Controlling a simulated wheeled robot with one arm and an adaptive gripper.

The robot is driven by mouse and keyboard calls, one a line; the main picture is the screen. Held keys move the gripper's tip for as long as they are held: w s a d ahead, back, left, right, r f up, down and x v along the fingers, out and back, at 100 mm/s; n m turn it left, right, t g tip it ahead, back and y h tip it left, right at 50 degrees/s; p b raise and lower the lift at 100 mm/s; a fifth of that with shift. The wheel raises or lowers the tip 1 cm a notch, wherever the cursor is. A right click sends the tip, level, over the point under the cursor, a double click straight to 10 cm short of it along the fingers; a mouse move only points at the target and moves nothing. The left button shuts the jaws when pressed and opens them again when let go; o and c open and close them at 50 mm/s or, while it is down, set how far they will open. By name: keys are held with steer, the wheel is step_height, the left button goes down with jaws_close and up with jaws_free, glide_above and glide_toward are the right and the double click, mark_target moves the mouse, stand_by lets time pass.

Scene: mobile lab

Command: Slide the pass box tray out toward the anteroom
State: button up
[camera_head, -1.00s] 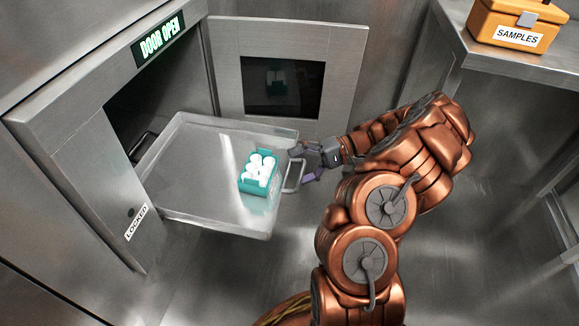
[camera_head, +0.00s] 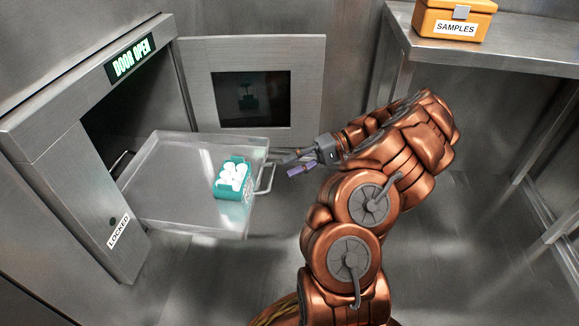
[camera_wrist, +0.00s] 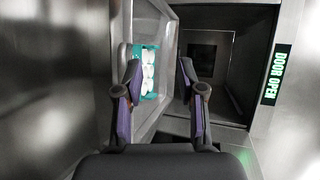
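The pass box tray (camera_head: 165,200) is a shallow metal tray that sticks far out of the pass box opening. A teal rack (camera_head: 219,190) with several white-capped vials stands near its outer end; the rack also shows in the wrist view (camera_wrist: 154,47). The tray's outer handle (camera_head: 269,178) is a metal loop. My gripper (camera_head: 286,163) is just to the right of the handle, open and apart from it. In the wrist view my two fingers (camera_wrist: 160,75) are spread with nothing held between them.
The pass box door (camera_head: 309,85) stands swung open behind the tray. A sign above the opening (camera_head: 131,58) reads DOOR OPEN, and a label on the front (camera_head: 118,232) reads LOCKED. An orange SAMPLES case (camera_head: 455,20) sits on a bench (camera_head: 500,48) at right. Floor space around the bench is free.

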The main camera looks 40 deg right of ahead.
steer(key=shift+s+f+v, duration=0.1)
steer(key=shift+f+v, duration=0.05)
steer(key=shift+v, duration=1.15)
steer(key=shift+s+f+v, duration=0.15)
steer(key=shift+f+v, duration=0.05)
steer(key=shift+v, duration=1.05)
steer(key=s+a+r+n+g+h+p, duration=0.2)
steer(key=a+r+n+g+p, duration=0.15)
steer(key=a+r+p, duration=0.85)
steer(key=s+a+r+n+g+h+p, duration=0.15)
steer(key=a+r+g+p, duration=0.45)
steer(key=a+r, duration=1)
steer(key=s+d+r+t+h+p, duration=0.1)
steer(key=s+r+t+h+p, duration=0.2)
steer(key=s+r+h+p, duration=0.7)
steer(key=s+r+p, duration=1)
steer(key=p, duration=0.5)
steer(key=shift+r+m, duration=0.15)
steer(key=shift+m, duration=0.15)
